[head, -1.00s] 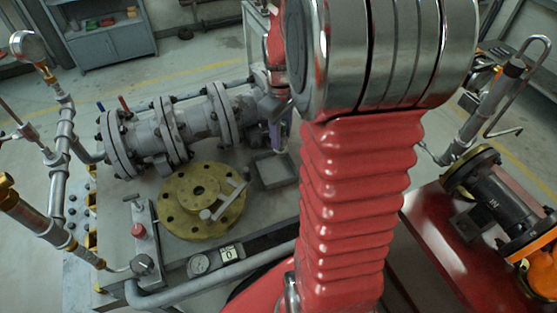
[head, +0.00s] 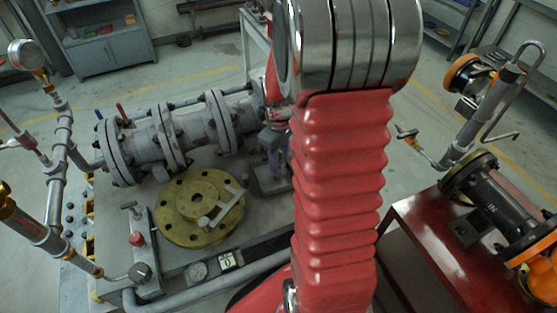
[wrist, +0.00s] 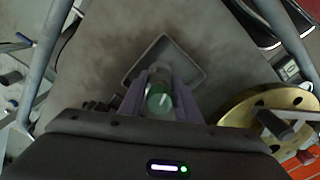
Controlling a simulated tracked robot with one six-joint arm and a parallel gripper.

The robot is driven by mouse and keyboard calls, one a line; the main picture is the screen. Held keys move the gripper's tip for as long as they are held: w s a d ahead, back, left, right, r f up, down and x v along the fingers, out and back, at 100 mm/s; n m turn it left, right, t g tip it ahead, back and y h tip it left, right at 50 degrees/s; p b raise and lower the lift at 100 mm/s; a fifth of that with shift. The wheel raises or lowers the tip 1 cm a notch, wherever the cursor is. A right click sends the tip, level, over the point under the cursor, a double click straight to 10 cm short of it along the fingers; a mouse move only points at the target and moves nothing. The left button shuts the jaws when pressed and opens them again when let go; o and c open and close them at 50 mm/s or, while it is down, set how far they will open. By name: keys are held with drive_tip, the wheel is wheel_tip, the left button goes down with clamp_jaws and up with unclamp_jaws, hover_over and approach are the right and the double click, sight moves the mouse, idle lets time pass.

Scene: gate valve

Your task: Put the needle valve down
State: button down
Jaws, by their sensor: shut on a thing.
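The needle valve (wrist: 160,100) shows in the wrist view as a grey body with a green round end. My gripper (wrist: 160,82) is shut on it with purple fingers on both sides. A shallow grey square tray (wrist: 190,58) lies beyond and below the fingers, and the valve overlaps it in this view. In the head view my gripper (head: 273,142) is over the tray (head: 268,186), partly behind my arm. The valve cannot be made out there. I cannot tell whether it touches the tray floor.
A brass flange (head: 178,215) with a loose handle lies left of the tray; it also shows in the wrist view (wrist: 235,112). A grey flanged pipe valve (head: 150,145) stands behind it. A red bench (head: 425,225) is at the right.

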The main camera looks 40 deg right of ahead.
drive_tip(key=shift+f, duration=0.15)
drive_tip(key=c, duration=1.3)
unclamp_jaws()
wheel_tip(320, 180, up, 12)
drive_tip(key=shift+r, duration=0.1)
